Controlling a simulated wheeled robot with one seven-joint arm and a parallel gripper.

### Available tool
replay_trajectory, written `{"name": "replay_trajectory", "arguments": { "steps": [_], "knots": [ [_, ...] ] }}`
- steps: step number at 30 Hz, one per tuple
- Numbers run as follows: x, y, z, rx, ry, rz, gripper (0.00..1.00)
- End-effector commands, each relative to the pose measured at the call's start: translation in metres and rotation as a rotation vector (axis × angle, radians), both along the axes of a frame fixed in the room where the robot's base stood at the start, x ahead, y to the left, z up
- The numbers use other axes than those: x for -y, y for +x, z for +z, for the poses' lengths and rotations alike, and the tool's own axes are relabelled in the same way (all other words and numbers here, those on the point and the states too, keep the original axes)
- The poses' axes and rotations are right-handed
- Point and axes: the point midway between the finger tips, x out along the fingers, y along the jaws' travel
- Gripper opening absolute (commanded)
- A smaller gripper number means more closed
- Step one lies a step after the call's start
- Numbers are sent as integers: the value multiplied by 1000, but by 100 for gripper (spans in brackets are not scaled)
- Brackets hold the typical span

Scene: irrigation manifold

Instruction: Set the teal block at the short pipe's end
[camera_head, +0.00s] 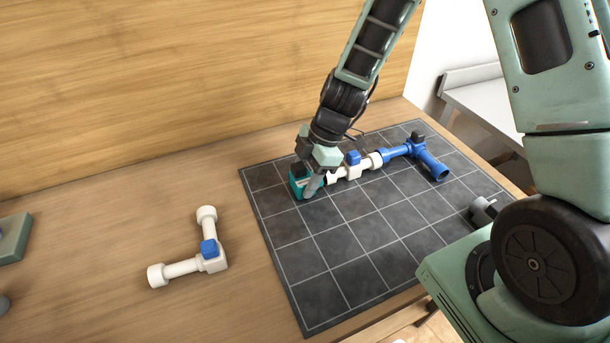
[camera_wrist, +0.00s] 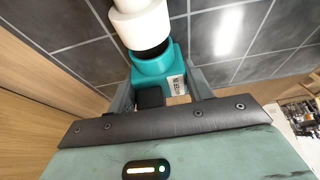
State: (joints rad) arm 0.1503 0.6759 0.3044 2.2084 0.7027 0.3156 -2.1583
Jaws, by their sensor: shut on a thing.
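The teal block (camera_head: 297,186) is between my gripper's fingers (camera_head: 312,183), at the upper left of the dark mat in the head view. In the wrist view the teal block (camera_wrist: 152,74), with a small white label, sits between both fingers (camera_wrist: 160,95), and my gripper is shut on it. A short white pipe (camera_head: 349,170) with a blue knob (camera_head: 353,157) runs right from the block. In the wrist view the white pipe end (camera_wrist: 140,22) and a black ring meet the block's round socket, in line with it. How deep they are joined I cannot tell.
A blue tee pipe (camera_head: 420,157) with a dark cap continues the line to the right. A white elbow piece (camera_head: 205,255) with a blue knob lies on the wooden table at left. The front of the tiled mat (camera_head: 345,255) is clear. A wooden wall (camera_head: 170,80) stands behind.

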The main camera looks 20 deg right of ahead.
Motion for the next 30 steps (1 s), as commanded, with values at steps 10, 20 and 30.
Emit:
{"name": "replay_trajectory", "arguments": {
  "steps": [10,20,30],
  "knots": [
    [0,0,-3,-1,0,1,67],
    [0,0,-1,-1,0,0,73],
    [18,1,42,6,-1,-1,73]
  ]
}}
